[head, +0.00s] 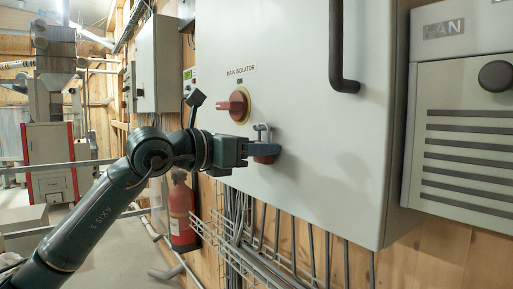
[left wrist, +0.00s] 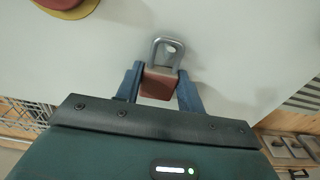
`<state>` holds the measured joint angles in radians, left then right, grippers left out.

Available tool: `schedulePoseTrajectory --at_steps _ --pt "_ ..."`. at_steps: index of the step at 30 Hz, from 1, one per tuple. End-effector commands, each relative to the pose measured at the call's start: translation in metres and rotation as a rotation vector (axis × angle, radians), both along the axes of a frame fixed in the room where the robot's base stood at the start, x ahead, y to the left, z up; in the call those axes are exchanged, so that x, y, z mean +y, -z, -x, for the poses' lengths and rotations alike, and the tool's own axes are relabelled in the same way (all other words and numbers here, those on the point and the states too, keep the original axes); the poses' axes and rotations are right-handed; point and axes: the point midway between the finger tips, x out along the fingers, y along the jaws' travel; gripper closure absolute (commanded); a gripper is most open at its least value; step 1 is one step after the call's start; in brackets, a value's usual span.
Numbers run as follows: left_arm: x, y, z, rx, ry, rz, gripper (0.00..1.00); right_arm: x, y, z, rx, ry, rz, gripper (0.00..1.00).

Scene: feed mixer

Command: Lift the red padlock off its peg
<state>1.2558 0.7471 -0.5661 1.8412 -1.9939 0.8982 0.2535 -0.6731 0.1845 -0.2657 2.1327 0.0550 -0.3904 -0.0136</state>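The red padlock (left wrist: 159,84) hangs against the grey cabinet door, its grey shackle (left wrist: 163,52) upward. A small grey peg end shows inside the shackle loop in the left wrist view. In the head view the padlock (head: 265,159) is mostly hidden behind a blue finger; its shackle (head: 261,131) shows above. My left gripper (left wrist: 160,83) has its two blue fingers on either side of the red body, seemingly touching both sides. The left gripper (head: 266,149) also shows in the head view, reaching in from the left. My right gripper is not in view.
A red rotary isolator knob (head: 235,105) on a yellow plate sits left of the padlock. A black door handle (head: 340,50) is above right. Wire trays and cables (head: 250,225) run below the cabinet (head: 340,190). A fire extinguisher (head: 181,213) stands below left.

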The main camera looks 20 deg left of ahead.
Motion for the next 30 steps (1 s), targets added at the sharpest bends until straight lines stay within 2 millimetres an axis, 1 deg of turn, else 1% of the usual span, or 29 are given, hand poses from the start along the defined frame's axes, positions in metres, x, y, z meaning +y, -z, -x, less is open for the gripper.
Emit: schedulePoseTrajectory --at_steps 1,8,14,25,30 --pt "0.000 0.000 0.000 0.000 0.000 0.000 0.67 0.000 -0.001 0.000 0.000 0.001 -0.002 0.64" --pt "0.000 0.000 0.000 0.000 0.000 0.000 0.86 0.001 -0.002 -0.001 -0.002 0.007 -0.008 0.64" --pt "0.000 -0.002 0.000 -0.001 0.000 0.001 0.86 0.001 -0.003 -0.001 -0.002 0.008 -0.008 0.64" --pt "0.000 -0.014 0.000 -0.002 0.000 0.001 0.86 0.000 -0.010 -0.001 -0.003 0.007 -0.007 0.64" --pt "0.000 -0.015 0.000 -0.001 0.000 0.001 0.86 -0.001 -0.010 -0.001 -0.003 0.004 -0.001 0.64"
